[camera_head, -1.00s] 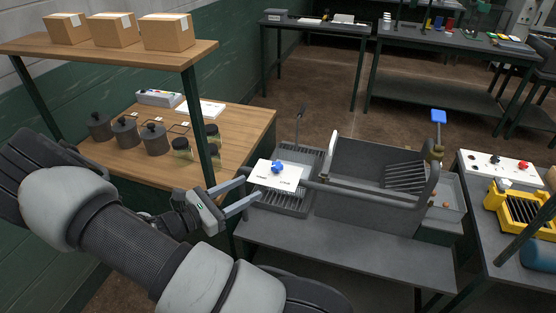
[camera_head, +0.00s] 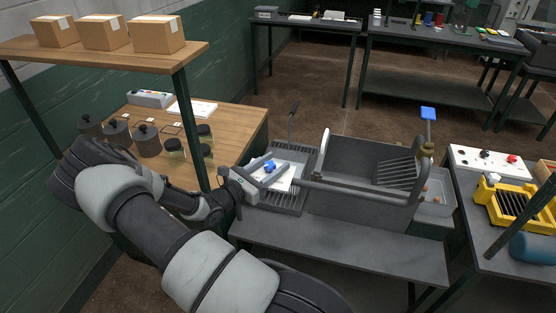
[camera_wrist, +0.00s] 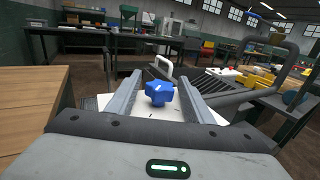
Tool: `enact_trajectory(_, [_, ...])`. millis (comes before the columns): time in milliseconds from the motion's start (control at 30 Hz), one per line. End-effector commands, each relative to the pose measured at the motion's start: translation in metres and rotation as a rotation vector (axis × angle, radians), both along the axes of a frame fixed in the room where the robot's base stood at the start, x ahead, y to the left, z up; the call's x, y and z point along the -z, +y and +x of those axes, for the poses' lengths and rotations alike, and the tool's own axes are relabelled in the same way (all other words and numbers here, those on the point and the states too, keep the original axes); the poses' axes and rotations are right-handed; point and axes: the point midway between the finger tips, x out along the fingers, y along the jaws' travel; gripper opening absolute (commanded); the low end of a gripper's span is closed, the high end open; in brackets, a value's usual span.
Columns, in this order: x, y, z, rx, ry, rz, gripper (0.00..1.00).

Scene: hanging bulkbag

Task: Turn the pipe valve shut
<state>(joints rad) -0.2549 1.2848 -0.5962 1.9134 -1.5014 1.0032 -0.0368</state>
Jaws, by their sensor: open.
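A blue knob (camera_head: 269,167) sits on a white plate (camera_head: 287,182) with marks on it, at the left end of the grey sink unit. My gripper (camera_head: 279,162) is open, with its two fingers over the plate on either side of the knob. In the wrist view the blue lobed knob (camera_wrist: 160,93) shows between the two grey fingers (camera_wrist: 158,80), with a gap on each side; contact does not show. A second blue handle (camera_head: 428,113) stands upright on a brass-coloured valve body (camera_head: 427,149) at the sink's right end, away from my gripper.
A wooden table (camera_head: 240,125) with dark jars (camera_head: 147,140) and a shelf post (camera_head: 190,130) stand to the left. A yellow crate (camera_head: 510,203) is on the right-hand table. The bench front (camera_head: 340,240) is clear.

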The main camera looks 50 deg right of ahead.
Motion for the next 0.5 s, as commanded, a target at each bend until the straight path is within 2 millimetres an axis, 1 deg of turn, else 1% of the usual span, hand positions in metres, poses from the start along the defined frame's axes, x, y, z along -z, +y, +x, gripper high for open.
enact_trajectory(33, [0.0, -0.008, -0.001, 0.002, 0.001, 0.0, 0.47])
enact_trajectory(200, [0.0, -0.021, 0.0, 0.0, -0.001, 0.0, 0.47])
enact_trajectory(500, [0.0, -0.023, 0.0, -0.001, -0.001, 0.0, 0.47])
